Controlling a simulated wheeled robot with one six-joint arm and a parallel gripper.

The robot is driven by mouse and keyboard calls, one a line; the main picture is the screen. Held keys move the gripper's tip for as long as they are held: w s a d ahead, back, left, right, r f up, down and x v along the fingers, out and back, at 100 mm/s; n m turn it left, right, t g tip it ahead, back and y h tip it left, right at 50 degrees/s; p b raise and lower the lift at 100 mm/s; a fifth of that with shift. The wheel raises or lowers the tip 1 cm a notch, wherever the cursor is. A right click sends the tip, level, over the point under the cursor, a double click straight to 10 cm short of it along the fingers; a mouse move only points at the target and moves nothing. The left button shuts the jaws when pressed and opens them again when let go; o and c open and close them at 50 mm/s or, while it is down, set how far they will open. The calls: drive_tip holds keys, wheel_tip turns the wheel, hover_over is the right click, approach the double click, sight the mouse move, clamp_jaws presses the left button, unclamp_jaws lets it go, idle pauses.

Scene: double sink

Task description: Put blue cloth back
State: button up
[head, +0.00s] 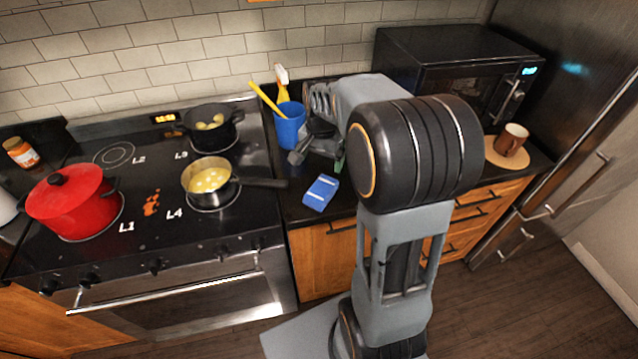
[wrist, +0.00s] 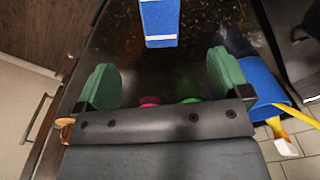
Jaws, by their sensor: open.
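The blue cloth (head: 321,192) is a small folded-looking blue piece with white stripes. It lies flat on the dark counter, right of the stove and near the front edge. In the wrist view the cloth (wrist: 160,20) shows at the top middle, beyond the fingertips and cut off by the frame. My gripper (wrist: 162,84) is open, with green pads wide apart and nothing between them. The cloth is roughly in line with the gap and apart from both pads. In the head view my arm hides much of the counter and most of the gripper.
A blue cup (head: 290,124) with yellow-handled utensils stands behind the cloth, close to my gripper. A pan (head: 207,180) on the stove points its handle toward the counter. A microwave (head: 440,75) and a brown mug (head: 512,139) on a round mat are at right.

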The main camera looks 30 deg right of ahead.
drive_tip(key=s+a+r+n+t, duration=0.2)
drive_tip(key=s+a+n, duration=0.2)
drive_tip(key=s, duration=0.3)
drive_tip(key=s+a+r+n+t, duration=0.1)
drive_tip(key=s+a+n, duration=0.3)
drive_tip(key=s, duration=0.4)
drive_tip(key=shift+a+r+n+t, duration=0.4)
drive_tip(key=shift+r+n, duration=0.35)
drive_tip(key=shift+n, duration=0.15)
drive_tip(key=shift+s, duration=0.1)
